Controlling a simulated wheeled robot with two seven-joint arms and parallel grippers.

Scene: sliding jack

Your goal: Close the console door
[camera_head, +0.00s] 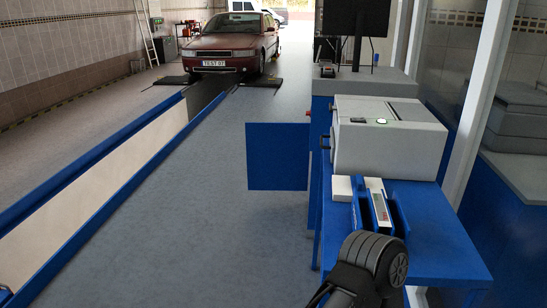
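The console door (278,156) is a flat blue panel. It stands open, sticking out to the left from the blue console (322,110) with the grey top, and its face is turned toward me. Its right edge is at the console's side; the hinge and the console's opening are not clearly visible. A dark grey and black link of my arm (372,264) shows at the bottom, right of centre, well below the door and apart from it. Neither gripper can be made out.
A blue table (440,240) carries a grey box (385,140) and a blue-and-white device (378,200), right of the door. A monitor (356,16) stands on the console. A blue-edged pit (120,165) lies left. The floor (210,210) between is clear. A red car (228,42) stands behind.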

